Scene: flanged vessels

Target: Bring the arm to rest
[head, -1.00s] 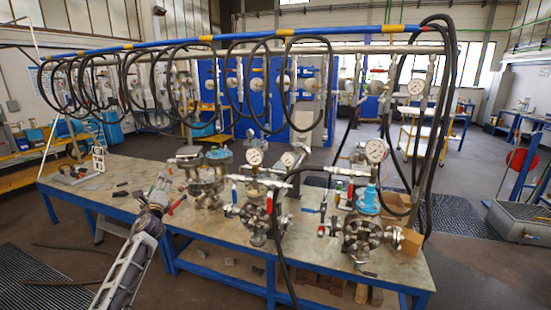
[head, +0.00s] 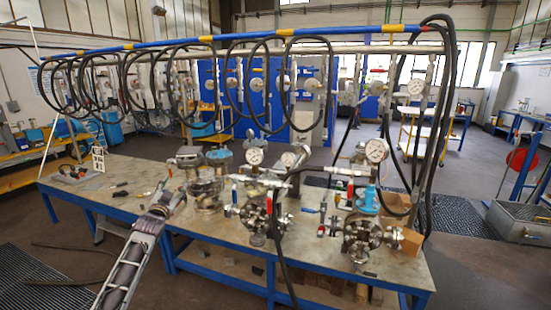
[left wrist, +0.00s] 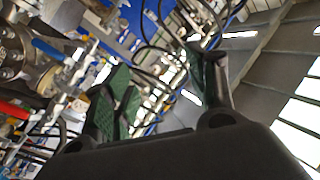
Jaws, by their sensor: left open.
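My left arm (head: 128,262) reaches up from the bottom left in the head view, over the near edge of the table (head: 120,205). My left gripper (head: 174,196) is at its far end, small and hard to make out, just left of a flanged vessel (head: 206,190). In the left wrist view, my left gripper (left wrist: 158,68) has its two green-padded fingers spread apart with nothing between them. I cannot tell whether the gripper touches the vessel. My right gripper is not in view.
More flanged vessels with gauges (head: 256,212) and (head: 362,235) stand along the table to the right. Black hoses (head: 270,90) hang from a blue and yellow rail above. The left part of the tabletop is mostly clear, with a few small items.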

